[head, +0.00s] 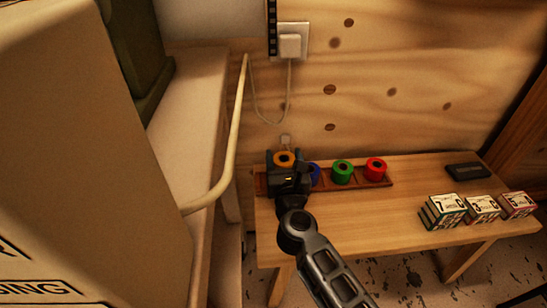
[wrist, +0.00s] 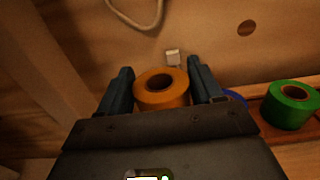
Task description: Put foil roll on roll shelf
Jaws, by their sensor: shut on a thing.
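My gripper (head: 284,158) is at the left end of the brown roll shelf (head: 261,184), shut on an orange foil roll (head: 284,160). In the wrist view the orange roll (wrist: 161,90) stands upright between the two dark fingers, its hole facing up. Its base is hidden by my gripper, so I cannot tell whether it touches the shelf. To its right a blue roll (head: 315,174), partly hidden, a green roll (head: 342,172) and a red roll (head: 375,169) stand on the shelf. The green roll (wrist: 290,104) also shows in the wrist view.
The shelf sits at the back of a wooden table (head: 380,222) against a plank wall. Numbered boxes (head: 443,211) and a dark flat block (head: 467,171) are on the right. A pale curved rail (head: 236,130) is close left. A plug and cable (head: 290,46) hang behind.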

